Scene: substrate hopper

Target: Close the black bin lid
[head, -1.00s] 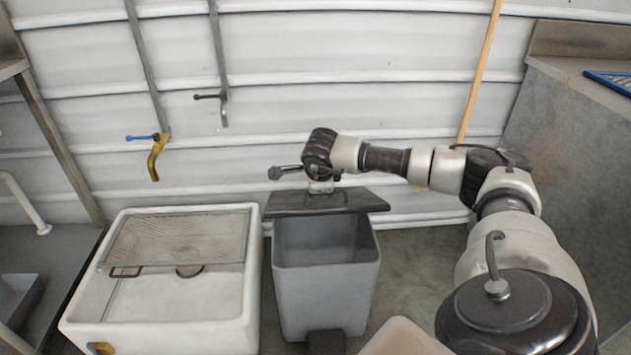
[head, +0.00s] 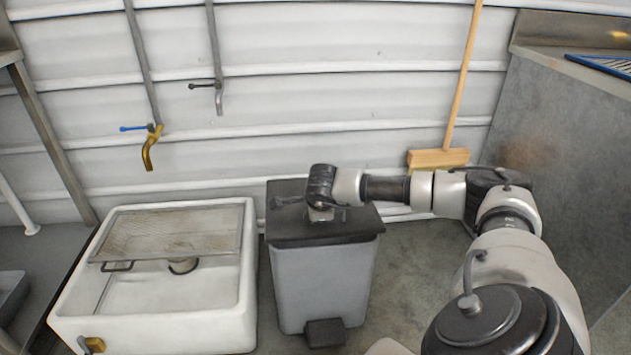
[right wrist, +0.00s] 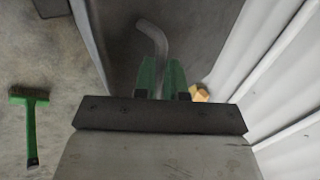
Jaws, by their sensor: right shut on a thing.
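The black bin lid (head: 340,228) lies nearly flat across the top of the grey bin (head: 320,285) in the head view. No opening shows between lid and rim from here. My right gripper (head: 320,213) is on top of the lid, partly hidden by its own wrist. In the right wrist view, the green fingers of my right gripper (right wrist: 163,68) are shut at the dark lid surface (right wrist: 200,50); the exact grip is hidden. A bent grey bar (right wrist: 152,35), which I cannot identify, shows beyond the fingertips. My left gripper is not in view.
A white sink (head: 170,325) with a mesh rack (head: 180,230) stands left of the bin. The bin's pedal (head: 325,333) is at its front. A broom (head: 440,158) leans on the wall. A green tool (right wrist: 30,120) lies on the floor.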

